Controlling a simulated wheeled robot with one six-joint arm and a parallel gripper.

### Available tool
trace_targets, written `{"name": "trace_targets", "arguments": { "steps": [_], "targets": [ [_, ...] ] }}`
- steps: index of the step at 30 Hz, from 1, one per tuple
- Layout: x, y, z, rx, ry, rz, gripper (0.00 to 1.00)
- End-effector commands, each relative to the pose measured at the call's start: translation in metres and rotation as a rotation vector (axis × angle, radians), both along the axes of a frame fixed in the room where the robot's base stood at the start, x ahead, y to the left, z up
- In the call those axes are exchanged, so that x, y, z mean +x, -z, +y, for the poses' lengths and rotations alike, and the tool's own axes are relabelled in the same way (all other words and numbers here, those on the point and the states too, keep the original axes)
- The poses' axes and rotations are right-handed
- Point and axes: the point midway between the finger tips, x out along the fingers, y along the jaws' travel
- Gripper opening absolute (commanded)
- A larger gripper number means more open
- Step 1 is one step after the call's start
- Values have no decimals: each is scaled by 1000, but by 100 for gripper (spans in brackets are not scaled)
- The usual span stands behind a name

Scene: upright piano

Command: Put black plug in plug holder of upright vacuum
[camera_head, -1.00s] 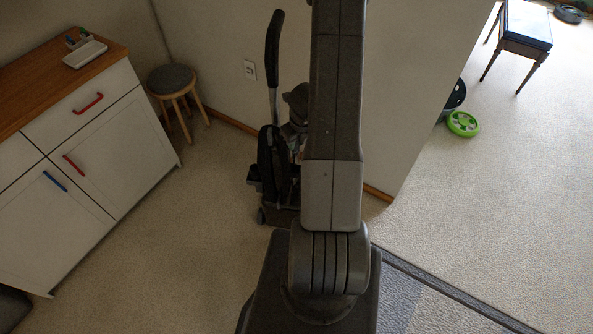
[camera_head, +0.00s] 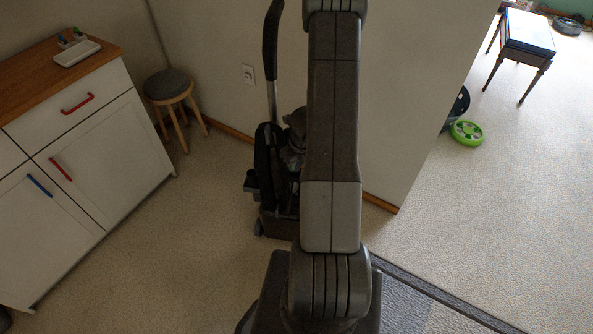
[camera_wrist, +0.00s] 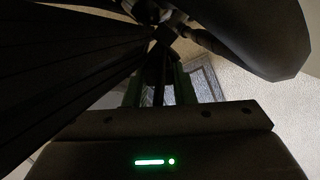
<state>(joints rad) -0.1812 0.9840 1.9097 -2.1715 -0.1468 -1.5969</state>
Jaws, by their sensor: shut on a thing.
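The upright vacuum (camera_head: 268,165) stands against the wall in the head view, partly hidden behind my arm. Its dark body also fills much of the wrist view, with a broad dark panel (camera_wrist: 60,65) at the left and a rounded dark part (camera_wrist: 255,38) at the upper right. My gripper (camera_wrist: 163,62) is in deep shadow in the wrist view, close to the vacuum and shut on a small dark thing, which looks like the black plug (camera_wrist: 165,36). Its outline is hard to make out. I cannot pick out the plug holder. The head view does not show my gripper.
A round stool (camera_head: 168,84) and a white cabinet (camera_head: 95,165) stand to the left of the vacuum. A wall end (camera_head: 415,100) is close on its right. A green round object (camera_head: 467,133) and a bench (camera_head: 527,35) are farther right. Carpet between is clear.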

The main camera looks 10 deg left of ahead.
Motion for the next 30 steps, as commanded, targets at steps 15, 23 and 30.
{"name": "trace_targets", "arguments": {
  "steps": [15, 23, 30],
  "targets": [
    [-2, 23, 0, -1, -1, 5, 42],
    [-1, 21, 0, -1, 0, 2, 45],
    [-2, 4, -2, 0, -1, 0, 45]
  ]
}}
